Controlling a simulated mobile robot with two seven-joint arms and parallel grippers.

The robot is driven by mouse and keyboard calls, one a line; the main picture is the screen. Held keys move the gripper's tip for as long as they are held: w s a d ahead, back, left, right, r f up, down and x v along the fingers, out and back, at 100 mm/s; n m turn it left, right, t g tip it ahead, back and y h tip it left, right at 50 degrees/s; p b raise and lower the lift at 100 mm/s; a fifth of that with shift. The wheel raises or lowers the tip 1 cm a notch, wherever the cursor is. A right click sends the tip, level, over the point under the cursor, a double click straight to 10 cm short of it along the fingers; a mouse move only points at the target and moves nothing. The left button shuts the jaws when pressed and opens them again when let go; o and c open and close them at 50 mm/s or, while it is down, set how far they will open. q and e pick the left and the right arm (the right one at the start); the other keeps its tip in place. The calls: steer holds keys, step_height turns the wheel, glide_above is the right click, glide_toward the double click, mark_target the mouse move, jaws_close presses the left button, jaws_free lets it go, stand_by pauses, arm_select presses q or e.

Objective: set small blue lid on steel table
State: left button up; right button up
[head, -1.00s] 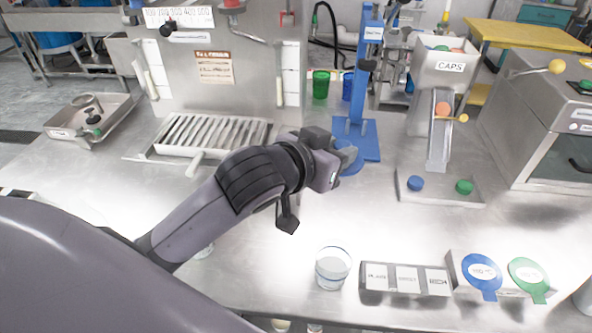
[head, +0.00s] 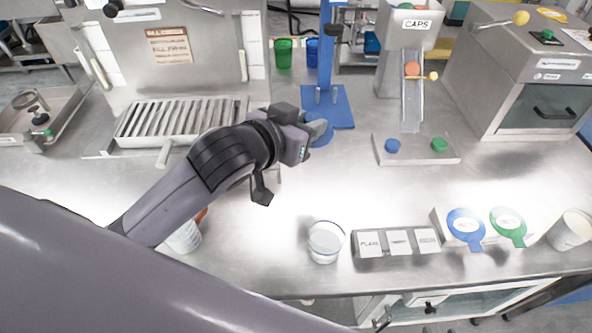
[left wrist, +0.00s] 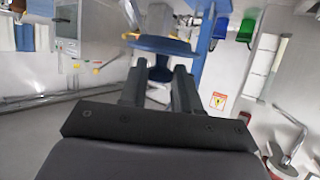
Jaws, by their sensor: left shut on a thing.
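My left gripper (head: 316,130) reaches in from the left over the middle of the steel table (head: 230,245). It is shut on a small round blue lid (head: 325,138), partly hidden behind the fingers in the head view. In the left wrist view the blue lid (left wrist: 160,44) shows edge-on at the tips of my left gripper (left wrist: 160,78). In the head view it overlaps the front of the blue stand's base (head: 335,108); I cannot tell its height above the table. My right gripper is not in view.
A clear cup (head: 326,243) stands near the front edge, left of three labelled blocks (head: 398,242). A slotted grate (head: 178,122) lies left.

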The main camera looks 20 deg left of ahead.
arm_select(q)
step_height(320, 180, down, 15)
steer(key=shift+f+b, duration=0.2)
steer(key=shift+b, duration=0.45)
steer(key=shift+f, duration=0.4)
